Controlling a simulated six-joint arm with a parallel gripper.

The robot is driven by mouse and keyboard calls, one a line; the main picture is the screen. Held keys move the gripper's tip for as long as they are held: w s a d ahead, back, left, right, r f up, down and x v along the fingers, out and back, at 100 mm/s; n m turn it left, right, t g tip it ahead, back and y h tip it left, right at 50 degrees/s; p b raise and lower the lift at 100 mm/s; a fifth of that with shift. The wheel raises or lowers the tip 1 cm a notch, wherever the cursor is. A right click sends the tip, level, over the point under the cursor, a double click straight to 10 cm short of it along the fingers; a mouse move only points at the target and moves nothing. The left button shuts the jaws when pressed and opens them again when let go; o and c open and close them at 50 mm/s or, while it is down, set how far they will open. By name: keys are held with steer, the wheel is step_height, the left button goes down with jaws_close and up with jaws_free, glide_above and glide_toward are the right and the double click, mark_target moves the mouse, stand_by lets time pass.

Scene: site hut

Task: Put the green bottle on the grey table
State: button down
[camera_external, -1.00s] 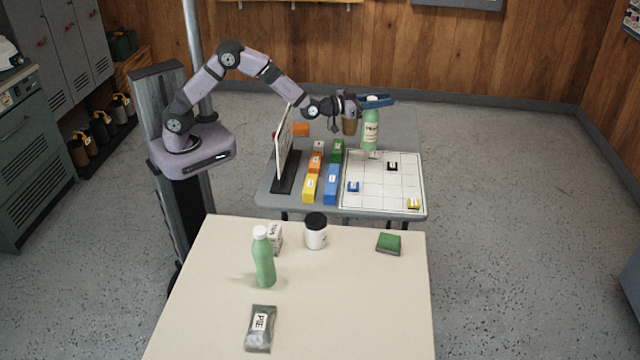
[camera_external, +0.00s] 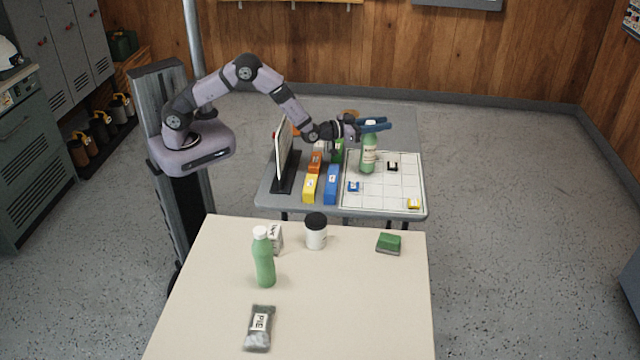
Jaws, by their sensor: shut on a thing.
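My gripper (camera_external: 374,124) is shut on a green bottle (camera_external: 369,155) with a white cap and a label, gripped near its top. The bottle is upright over the white grid board on the grey table (camera_external: 274,201); I cannot tell whether its base touches the board. A second green bottle (camera_external: 264,265) with a white cap stands upright on the cream table in front, away from my gripper.
On the grey table are a white grid board (camera_external: 381,196) with small blue, black and yellow pieces, coloured blocks (camera_external: 331,185) and an upright panel (camera_external: 283,150). The cream table (camera_external: 350,310) holds a white jar (camera_external: 316,233), a sponge (camera_external: 388,243) and a packet (camera_external: 259,327).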

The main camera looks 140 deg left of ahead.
steer(key=shift+f, duration=0.35)
steer(key=shift+f, duration=0.15)
steer(key=c, duration=1.4)
jaws_free()
steer(key=shift+c, duration=0.2)
